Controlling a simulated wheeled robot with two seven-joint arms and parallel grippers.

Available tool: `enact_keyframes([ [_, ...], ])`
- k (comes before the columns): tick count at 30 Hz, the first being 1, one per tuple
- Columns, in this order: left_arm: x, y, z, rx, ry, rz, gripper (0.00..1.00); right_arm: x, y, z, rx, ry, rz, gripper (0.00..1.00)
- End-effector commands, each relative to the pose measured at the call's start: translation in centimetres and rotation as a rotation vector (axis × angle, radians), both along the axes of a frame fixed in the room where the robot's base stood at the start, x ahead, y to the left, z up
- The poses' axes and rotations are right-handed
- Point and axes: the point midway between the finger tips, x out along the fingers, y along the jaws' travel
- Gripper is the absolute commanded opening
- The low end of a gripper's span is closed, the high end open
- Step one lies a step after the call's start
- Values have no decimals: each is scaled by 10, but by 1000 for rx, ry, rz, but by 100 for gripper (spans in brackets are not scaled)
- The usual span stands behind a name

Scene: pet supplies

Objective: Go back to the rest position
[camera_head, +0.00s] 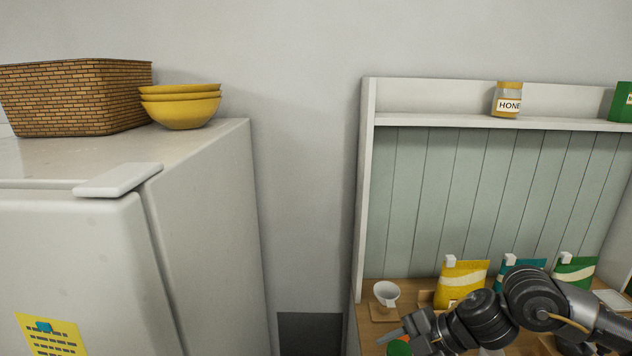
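My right arm comes in from the lower right, over the wooden counter (366,331). Its gripper (400,338) points left near the bottom edge of the view. A grey finger shows, but I cannot tell how far apart the fingers are. A green object (399,348) shows just below the fingers, partly cut off by the frame; I cannot tell if the gripper touches it. A white cup (386,293) stands behind the gripper. My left arm and gripper are not in view.
Yellow (461,279), teal (520,271) and green (574,271) bags stand behind my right arm. A shelf above holds a honey jar (507,100). The fridge (209,232) at left carries a wicker basket (78,97) and stacked yellow bowls (182,107).

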Motion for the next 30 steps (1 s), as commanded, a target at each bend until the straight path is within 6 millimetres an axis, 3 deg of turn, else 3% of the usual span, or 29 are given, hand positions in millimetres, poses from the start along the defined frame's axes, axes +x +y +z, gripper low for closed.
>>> enact_keyframes([
  [1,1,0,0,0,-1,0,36,-9,29,-11,62,-21,0,46],
  [3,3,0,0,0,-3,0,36,-15,61,-16,147,-63,-35,46],
  [6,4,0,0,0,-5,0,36,-23,95,-18,270,-98,-130,46],
  [11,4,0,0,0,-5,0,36,-32,113,-22,423,-88,-386,46],
  [14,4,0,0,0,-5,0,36,-38,101,-33,476,-37,-598,46],
  [20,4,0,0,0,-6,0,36,-74,37,-89,448,162,-1082,46],
  [24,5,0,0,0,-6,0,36,-123,-12,-133,347,327,-1368,46],
  [30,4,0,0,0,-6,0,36,-193,-57,-173,205,512,-1619,46],
])
